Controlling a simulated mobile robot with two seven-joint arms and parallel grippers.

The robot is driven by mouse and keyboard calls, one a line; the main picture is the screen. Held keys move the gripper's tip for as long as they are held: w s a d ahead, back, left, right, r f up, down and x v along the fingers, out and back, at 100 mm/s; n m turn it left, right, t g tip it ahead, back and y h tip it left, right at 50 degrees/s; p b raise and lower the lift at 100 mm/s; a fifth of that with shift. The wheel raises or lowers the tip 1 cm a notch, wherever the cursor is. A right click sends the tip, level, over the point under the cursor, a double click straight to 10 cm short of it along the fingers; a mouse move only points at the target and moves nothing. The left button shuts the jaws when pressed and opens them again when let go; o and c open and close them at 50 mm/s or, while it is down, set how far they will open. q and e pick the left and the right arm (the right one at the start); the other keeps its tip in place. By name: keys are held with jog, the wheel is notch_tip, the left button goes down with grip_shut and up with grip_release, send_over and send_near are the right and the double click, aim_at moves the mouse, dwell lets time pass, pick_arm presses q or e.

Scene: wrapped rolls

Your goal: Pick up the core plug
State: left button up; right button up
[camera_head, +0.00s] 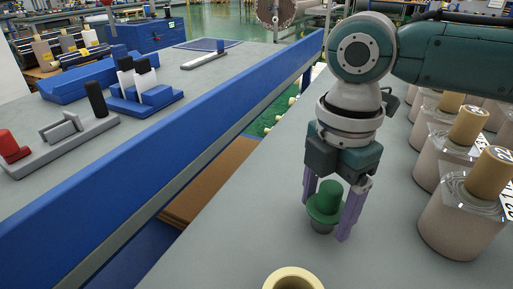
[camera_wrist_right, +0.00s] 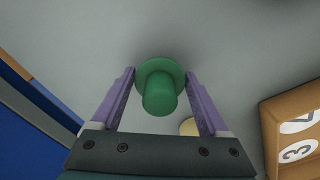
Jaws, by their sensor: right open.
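The green core plug (camera_head: 326,201) has a round knob on top and a wider flange. It stands upright on the grey table, and its lower end shows grey in the head view. My right gripper (camera_head: 332,222) points down over it with its two purple fingers open, one on each side of the plug. My left gripper is in neither view.
A cream ring-shaped core (camera_head: 293,279) stands at the table's front edge. Wrapped rolls (camera_head: 460,215) with tan cores line the right side. A blue-edged table (camera_head: 190,135) with fixtures is on the left, across a gap. Grey surface around the plug is clear.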

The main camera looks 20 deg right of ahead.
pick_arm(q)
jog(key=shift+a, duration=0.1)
pick_arm(e)
jog(key=c, duration=1)
jog(key=shift+r, duration=0.15)
